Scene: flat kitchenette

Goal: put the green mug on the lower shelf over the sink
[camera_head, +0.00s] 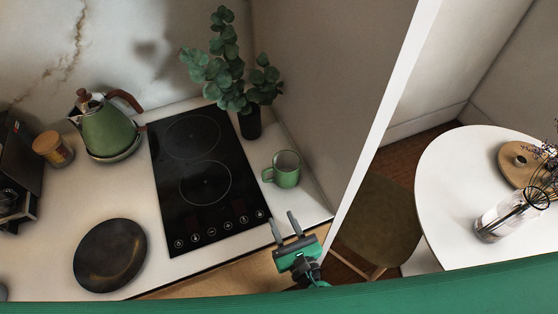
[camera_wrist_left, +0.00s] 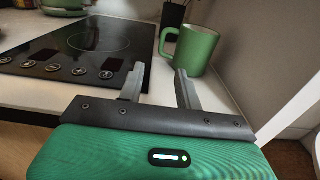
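The green mug (camera_head: 286,170) stands upright on the white counter, right of the cooktop and in front of the potted plant. Its handle points left, toward the cooktop. My left gripper (camera_head: 283,221) is open and empty at the counter's front edge, in front of the mug and apart from it. In the left wrist view the mug (camera_wrist_left: 195,50) stands beyond the open fingers (camera_wrist_left: 158,80), a little to the right of their middle. The lower shelf and the sink are not in view. My right gripper is not in view.
A black cooktop (camera_head: 205,178) lies left of the mug. A dark plate or pan (camera_head: 110,255), a green kettle (camera_head: 106,128) and a lidded jar (camera_head: 52,149) stand farther left. A potted plant (camera_head: 250,122) and the side wall (camera_head: 330,90) bound the mug's corner. A round white table (camera_head: 450,190) is at right.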

